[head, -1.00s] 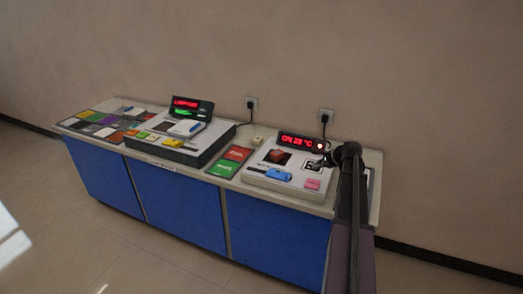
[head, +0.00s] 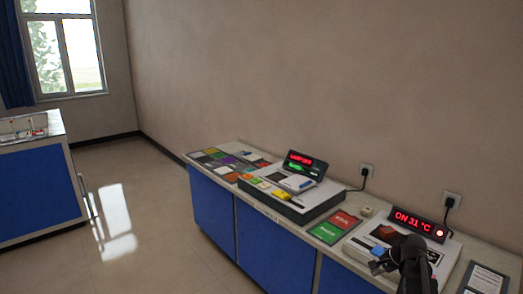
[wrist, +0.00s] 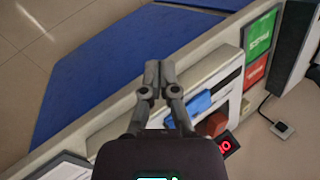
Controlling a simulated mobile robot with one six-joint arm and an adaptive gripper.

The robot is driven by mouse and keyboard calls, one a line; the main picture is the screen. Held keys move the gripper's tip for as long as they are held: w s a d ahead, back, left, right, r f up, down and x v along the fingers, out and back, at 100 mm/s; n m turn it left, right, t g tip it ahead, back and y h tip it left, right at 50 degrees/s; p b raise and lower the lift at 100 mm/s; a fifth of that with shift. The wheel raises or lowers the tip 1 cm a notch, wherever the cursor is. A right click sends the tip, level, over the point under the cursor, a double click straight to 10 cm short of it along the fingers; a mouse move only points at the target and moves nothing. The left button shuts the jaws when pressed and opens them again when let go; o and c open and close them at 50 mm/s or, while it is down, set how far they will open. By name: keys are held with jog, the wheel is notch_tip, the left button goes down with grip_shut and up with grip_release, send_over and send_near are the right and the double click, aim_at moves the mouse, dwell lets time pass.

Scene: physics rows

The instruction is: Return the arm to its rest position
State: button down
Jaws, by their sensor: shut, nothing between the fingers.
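My gripper (wrist: 152,78) is shut with nothing between its fingers. In the wrist view its fingertips lie together over the front edge of the bench, against the blue cabinet front (wrist: 130,50). In the head view my gripper (head: 378,260) shows dark at the lower right, in front of the right-hand device. That device has a red display (head: 418,223) reading ON 31 °C and a dark red block (head: 387,233) on top. A blue object (head: 384,254) lies close to the gripper in the head view; I cannot tell whether they touch.
A second device with a display (head: 304,165) stands further left on the bench. Red and green cards (head: 335,227) lie between the devices. A clipboard (head: 487,279) lies at the right end. Another blue bench (head: 40,180) stands far left; the floor (head: 140,200) between is clear.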

jog(key=s+a+f+n+g+h, duration=0.1)
jog(key=s+a+n+g+h, duration=0.1)
jog(key=s+a+n, duration=0.4)
jog(key=s+a+f+n+g+h, duration=0.1)
jog(key=s+a+n, duration=0.6)
jog(key=a, duration=0.9)
jog(key=shift+s+a+n+g+h, duration=0.2)
jog(key=shift+s+n+g+h, duration=0.15)
jog(key=shift+s+g, duration=0.45)
